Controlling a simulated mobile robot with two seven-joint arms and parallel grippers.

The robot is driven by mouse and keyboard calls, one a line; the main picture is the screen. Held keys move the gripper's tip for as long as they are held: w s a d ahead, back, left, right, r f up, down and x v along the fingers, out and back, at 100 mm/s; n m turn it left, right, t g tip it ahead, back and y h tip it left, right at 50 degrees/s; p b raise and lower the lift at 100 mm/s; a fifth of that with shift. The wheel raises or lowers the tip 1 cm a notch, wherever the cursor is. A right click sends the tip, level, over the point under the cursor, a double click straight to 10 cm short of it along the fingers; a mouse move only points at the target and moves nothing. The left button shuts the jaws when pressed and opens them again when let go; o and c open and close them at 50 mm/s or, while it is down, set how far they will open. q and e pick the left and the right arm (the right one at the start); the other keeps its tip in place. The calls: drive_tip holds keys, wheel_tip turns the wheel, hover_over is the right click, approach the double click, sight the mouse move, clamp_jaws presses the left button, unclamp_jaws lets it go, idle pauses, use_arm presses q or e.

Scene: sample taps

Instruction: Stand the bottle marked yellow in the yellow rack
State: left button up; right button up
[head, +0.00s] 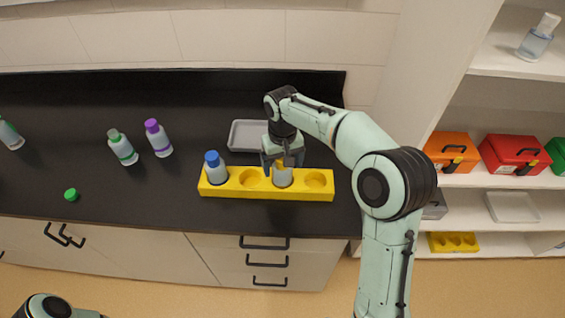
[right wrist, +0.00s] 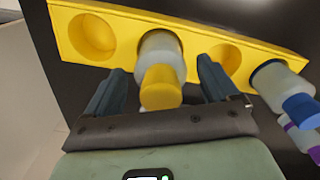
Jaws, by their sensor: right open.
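The yellow rack (head: 227,190) lies on the black counter. The bottle with the yellow cap (head: 283,178) stands upright in one of its holes, right of the middle; it also shows in the right wrist view (right wrist: 160,85). A blue-capped bottle (head: 214,168) stands in the hole at the rack's left end. My right gripper (head: 282,160) is open over the yellow-capped bottle, with a finger on either side of it and gaps showing in the right wrist view. It partly hides the cap in the head view. My left gripper is not in view.
A grey tray (head: 246,136) lies behind the rack. Green-capped (head: 122,147) and purple-capped (head: 158,138) bottles and a loose green cap (head: 71,195) are on the counter to the left. Shelves (head: 515,70) with toolboxes stand at the right. Two rack holes are empty.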

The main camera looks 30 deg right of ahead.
wheel_tip(320, 180, up, 12)
drive_tip(key=shift+w+f+p, duration=0.1)
drive_tip(key=shift+p, duration=0.95)
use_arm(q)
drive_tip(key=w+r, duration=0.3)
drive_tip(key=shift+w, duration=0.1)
use_arm(e)
drive_tip(key=shift+r, duration=0.2)
